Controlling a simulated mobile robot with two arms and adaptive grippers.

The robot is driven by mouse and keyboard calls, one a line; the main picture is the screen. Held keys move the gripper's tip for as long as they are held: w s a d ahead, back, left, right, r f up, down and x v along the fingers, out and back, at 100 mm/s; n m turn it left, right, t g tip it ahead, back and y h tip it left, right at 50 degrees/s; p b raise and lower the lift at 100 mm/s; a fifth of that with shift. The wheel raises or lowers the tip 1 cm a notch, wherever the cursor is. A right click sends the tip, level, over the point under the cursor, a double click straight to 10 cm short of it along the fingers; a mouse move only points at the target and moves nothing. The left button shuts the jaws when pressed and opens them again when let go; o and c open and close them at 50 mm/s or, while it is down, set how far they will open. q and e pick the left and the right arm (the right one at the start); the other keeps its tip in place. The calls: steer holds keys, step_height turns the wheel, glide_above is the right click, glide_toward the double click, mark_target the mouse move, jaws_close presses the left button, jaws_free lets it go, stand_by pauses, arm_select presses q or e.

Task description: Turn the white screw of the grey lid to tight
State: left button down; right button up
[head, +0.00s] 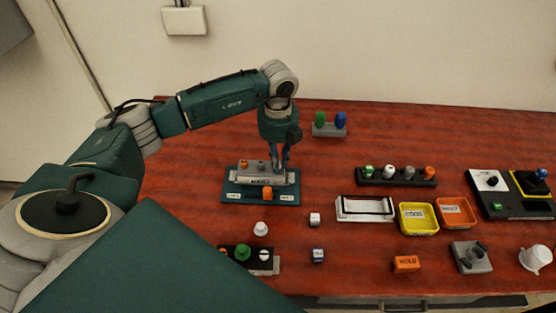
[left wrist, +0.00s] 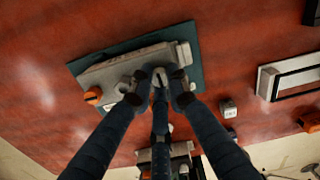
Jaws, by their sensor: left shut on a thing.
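The grey lid (head: 262,181) lies on a dark teal board (head: 230,195) at the left middle of the table, with a label on its front face. An orange screw (head: 244,164) and a grey screw (head: 261,164) stand along its back. My left gripper (head: 281,165) points down at the lid's right part. In the left wrist view the fingers close around a pale slotted head, the white screw (left wrist: 160,74), on the grey lid (left wrist: 112,76). The fingers partly hide it, and I cannot tell how tight it sits. My right gripper is not in view.
An orange peg (head: 267,193) stands on the board's front part. A white knob (head: 261,228) and a white cube (head: 315,219) lie in front. A block with green and blue knobs (head: 329,125) stands behind. Trays, including a yellow one (head: 419,218), lie right.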

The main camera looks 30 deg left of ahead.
arm_select(q)
steer(key=m+b, duration=0.3)
steer(key=shift+f, duration=0.15)
steer(key=m+b, duration=0.4)
steer(key=m, duration=0.1)
steer(key=shift+m, duration=0.4)
steer(key=m+b, duration=0.2)
steer(key=m, duration=0.2)
steer(key=shift+d+m, duration=0.1)
steer(key=shift+m, duration=0.2)
steer(key=m+b, duration=0.2)
steer(key=m, duration=0.1)
steer(key=shift+m, duration=0.6)
steer(key=shift+r+m, duration=0.2)
steer(key=shift+m, duration=0.1)
steer(key=c, duration=1.7)
jaws_free()
steer(key=shift+d, duration=0.1)
